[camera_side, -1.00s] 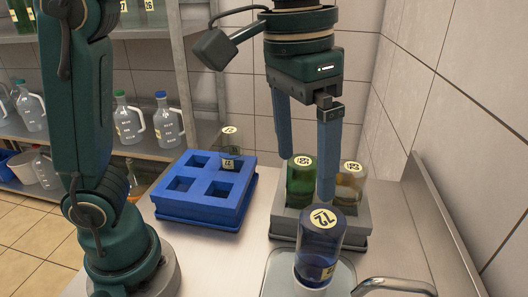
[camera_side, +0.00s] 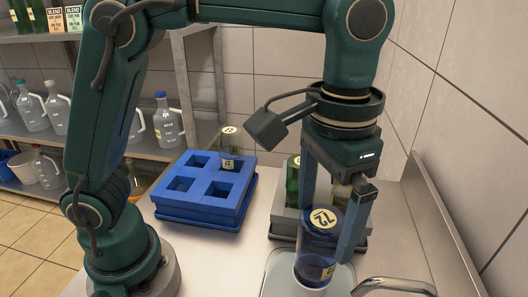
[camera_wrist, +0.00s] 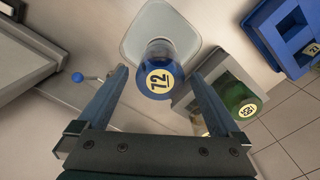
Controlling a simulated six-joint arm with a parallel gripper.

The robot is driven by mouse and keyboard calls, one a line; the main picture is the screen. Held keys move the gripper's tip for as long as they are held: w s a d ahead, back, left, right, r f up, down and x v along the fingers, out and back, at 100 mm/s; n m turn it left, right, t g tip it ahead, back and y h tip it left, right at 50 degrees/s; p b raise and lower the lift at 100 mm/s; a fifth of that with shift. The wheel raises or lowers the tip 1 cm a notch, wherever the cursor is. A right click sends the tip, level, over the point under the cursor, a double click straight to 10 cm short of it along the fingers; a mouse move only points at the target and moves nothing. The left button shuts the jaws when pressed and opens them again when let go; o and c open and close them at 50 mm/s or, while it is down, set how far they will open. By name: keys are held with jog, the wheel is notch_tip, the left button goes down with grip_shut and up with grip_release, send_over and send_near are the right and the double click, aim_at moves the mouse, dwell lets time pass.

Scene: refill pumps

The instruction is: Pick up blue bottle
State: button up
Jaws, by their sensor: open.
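The blue bottle (camera_side: 318,243) stands upside down on the pump at the front right, its round label 72 facing up. It also shows in the wrist view (camera_wrist: 159,62), between the fingers. My gripper (camera_side: 328,240) is open, with one finger on the far left side of the bottle and one on the right. In the wrist view my gripper (camera_wrist: 158,72) has a gap on both sides of the bottle. Whether the fingers touch it in the side view, I cannot tell.
A grey tray (camera_side: 284,226) behind holds a green bottle (camera_side: 292,182) and another mostly hidden bottle. A blue four-hole rack (camera_side: 206,207) at left holds one clear bottle (camera_side: 230,148). A metal spout (camera_side: 395,284) is at front right. The wall is close at right.

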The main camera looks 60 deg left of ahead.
jog(key=shift+f, duration=2.75)
jog(key=shift+c, duration=0.3)
grip_shut()
jog(key=shift+r, duration=0.5)
notch_tip(320, 180, up, 3)
jog(key=shift+r, duration=0.1)
jog(key=w+a+r, duration=0.1)
jog(key=a+r, duration=0.6)
jog(key=a, duration=0.4)
jog(key=shift+w+a, duration=0.2)
jog(key=shift+a, duration=0.1)
